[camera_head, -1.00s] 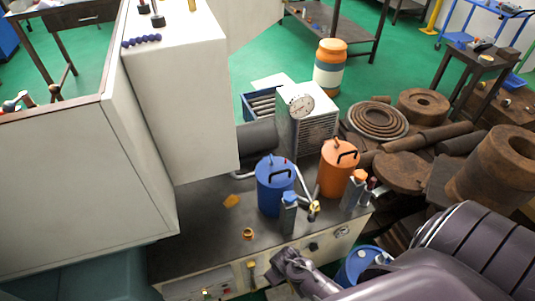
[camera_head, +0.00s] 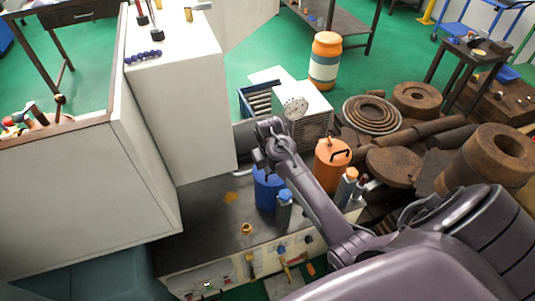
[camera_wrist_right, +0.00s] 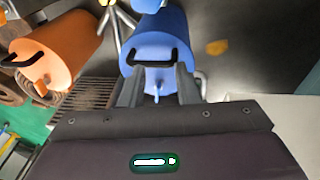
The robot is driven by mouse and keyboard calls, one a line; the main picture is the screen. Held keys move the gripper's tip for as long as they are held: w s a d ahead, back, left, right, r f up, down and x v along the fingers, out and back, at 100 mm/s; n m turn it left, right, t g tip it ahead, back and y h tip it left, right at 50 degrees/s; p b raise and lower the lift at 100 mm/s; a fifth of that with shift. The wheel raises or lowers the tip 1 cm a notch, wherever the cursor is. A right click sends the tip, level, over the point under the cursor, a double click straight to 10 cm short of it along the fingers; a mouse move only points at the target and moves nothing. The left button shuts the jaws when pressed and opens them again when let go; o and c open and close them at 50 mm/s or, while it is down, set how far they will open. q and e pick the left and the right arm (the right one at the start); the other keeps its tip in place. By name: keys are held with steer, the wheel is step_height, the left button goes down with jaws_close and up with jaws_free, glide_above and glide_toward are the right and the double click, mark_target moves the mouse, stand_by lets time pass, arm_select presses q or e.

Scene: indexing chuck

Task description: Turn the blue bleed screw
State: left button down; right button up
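The blue canister (camera_head: 266,190) stands on the dark worktop, its top partly hidden by my right gripper (camera_head: 266,145) in the head view. In the right wrist view the blue canister (camera_wrist_right: 160,35) shows its black handle (camera_wrist_right: 150,52) and a small upright blue piece (camera_wrist_right: 156,92), which looks like the bleed screw. My right gripper (camera_wrist_right: 158,82) is open, with its two fingers apart on either side of that piece. I cannot tell whether either finger touches it. In the head view the screw is hidden. My left gripper is not in view.
An orange canister (camera_head: 331,166) with a black handle stands right of the blue one. A grey bottle with a blue cap (camera_head: 284,208) stands in front. A gauge box (camera_head: 305,108) is behind. A tall white cabinet (camera_head: 185,95) rises at left. Worktop left of the canister is mostly clear.

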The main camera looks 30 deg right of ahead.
steer(key=w+d, duration=0.1)
steer(key=w, duration=0.2)
steer(key=w+d+r+m+y, duration=0.1)
steer(key=w, duration=0.1)
steer(key=w+d+m+g, duration=0.1)
steer(key=w+d, duration=0.1)
steer(key=w, duration=0.1)
steer(key=shift+w+r, duration=0.3)
steer(key=shift+w, duration=0.05)
steer(key=shift+w+m+y, duration=0.15)
steer(key=shift+m+y, duration=0.15)
step_height(320, 180, down, 8)
steer(key=b, duration=0.8)
steer(key=shift+r, duration=0.15)
steer(key=shift+r, duration=0.1)
jaws_close()
